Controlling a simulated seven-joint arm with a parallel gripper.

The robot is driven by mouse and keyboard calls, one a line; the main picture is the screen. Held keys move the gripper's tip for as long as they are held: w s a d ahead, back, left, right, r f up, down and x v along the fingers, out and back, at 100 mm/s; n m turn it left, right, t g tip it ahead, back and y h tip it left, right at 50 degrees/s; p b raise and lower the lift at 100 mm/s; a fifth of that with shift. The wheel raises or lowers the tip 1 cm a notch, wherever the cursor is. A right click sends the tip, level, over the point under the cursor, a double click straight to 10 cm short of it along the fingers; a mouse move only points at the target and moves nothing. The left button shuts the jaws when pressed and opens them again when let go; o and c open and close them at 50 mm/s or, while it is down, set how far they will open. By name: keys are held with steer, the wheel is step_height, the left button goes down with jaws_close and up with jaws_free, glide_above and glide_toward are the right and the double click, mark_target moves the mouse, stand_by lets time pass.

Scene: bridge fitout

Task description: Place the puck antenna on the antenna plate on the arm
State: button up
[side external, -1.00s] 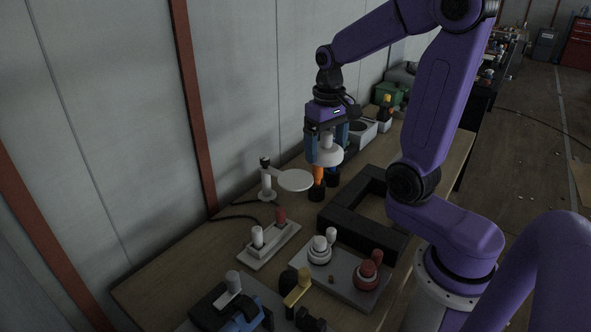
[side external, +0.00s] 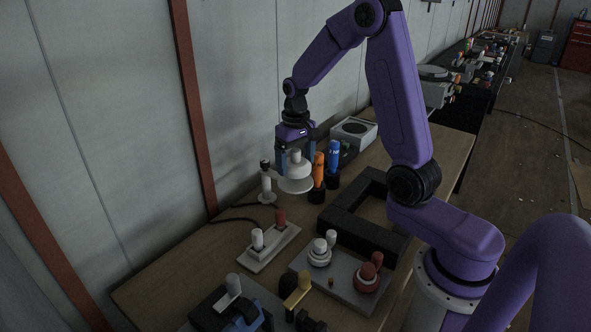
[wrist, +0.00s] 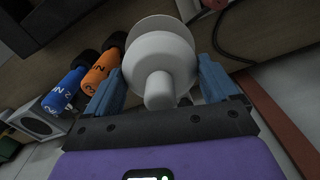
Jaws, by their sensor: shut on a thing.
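The puck antenna (side external: 294,168), a white domed disc with a knob on top, is between the blue fingers of my gripper (side external: 296,163). My gripper is shut on it. The antenna plate (side external: 297,187), a white round disc on a side arm from a small post (side external: 267,184), is directly beneath the puck. In the wrist view, the puck (wrist: 159,52) covers most of the plate (wrist: 160,22), whose rim shows beyond it. The puck looks upright and very close to the plate. I cannot tell whether they touch.
Orange (side external: 318,170) and blue (side external: 333,156) handheld items stand upright right of the plate. A grey speaker box (side external: 354,132) is behind. A black U-shaped frame (side external: 365,215), a white base with connectors (side external: 269,248) and a grey knob panel (side external: 343,277) lie nearer. A cable (side external: 235,218) runs along the wall.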

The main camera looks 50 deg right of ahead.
mark_target(296, 170)
steer(key=shift+f, duration=1.6)
steer(key=shift+f, duration=0.15)
steer(key=o, duration=0.9)
